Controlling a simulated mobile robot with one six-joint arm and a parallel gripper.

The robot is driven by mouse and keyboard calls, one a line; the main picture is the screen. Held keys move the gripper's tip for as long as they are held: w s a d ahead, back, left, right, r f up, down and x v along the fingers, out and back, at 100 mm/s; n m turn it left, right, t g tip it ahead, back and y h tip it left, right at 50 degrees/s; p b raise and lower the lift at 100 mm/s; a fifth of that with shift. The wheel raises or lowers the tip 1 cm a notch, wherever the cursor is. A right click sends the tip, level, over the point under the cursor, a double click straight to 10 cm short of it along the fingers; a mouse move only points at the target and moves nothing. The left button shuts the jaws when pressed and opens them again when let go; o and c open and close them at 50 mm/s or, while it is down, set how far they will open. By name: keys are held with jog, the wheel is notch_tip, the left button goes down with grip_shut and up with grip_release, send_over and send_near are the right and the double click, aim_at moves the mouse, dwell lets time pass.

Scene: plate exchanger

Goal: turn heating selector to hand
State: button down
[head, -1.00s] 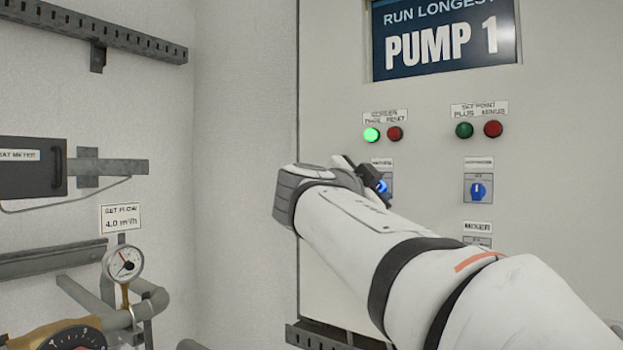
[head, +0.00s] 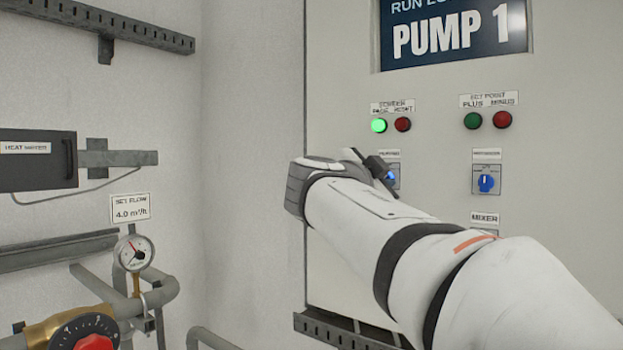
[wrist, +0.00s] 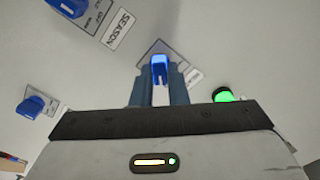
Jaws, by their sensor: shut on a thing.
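My gripper (head: 383,170) is at the left blue selector on the grey cabinet door, below the green and red buttons. In the wrist view my gripper (wrist: 160,88) is shut on the blue selector knob (wrist: 160,64), with one finger on each side. The same knob shows as a small blue patch beside the fingers in the head view (head: 391,176). Its label (head: 389,154) is too blurred to read for sure. My fingers hide most of the selector's plate, so I cannot tell which position the knob points to.
A second blue selector (head: 486,182) sits to the right, with a MIXER label (head: 484,218) below it. A lit green button (head: 379,125) and a red button (head: 403,124) are just above my gripper. Pipes and a gauge (head: 134,252) stand at left.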

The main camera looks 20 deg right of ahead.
jog(key=shift+r+b, duration=0.1)
jog(key=shift+b, duration=0.2)
jog(key=shift+w+r+n+b, duration=0.1)
jog(key=shift+n+b, duration=2.05)
jog(key=shift+n, duration=2.3)
jog(key=shift+w+r+n+b, duration=0.1)
jog(key=shift+n+b, duration=2.05)
jog(key=shift+n, duration=2.3)
jog(key=c, duration=1.6)
grip_release()
jog(key=shift+d+f, duration=0.1)
jog(key=shift+o, duration=0.8)
jog(key=shift+w+f, duration=0.1)
jog(key=shift+w, duration=0.05)
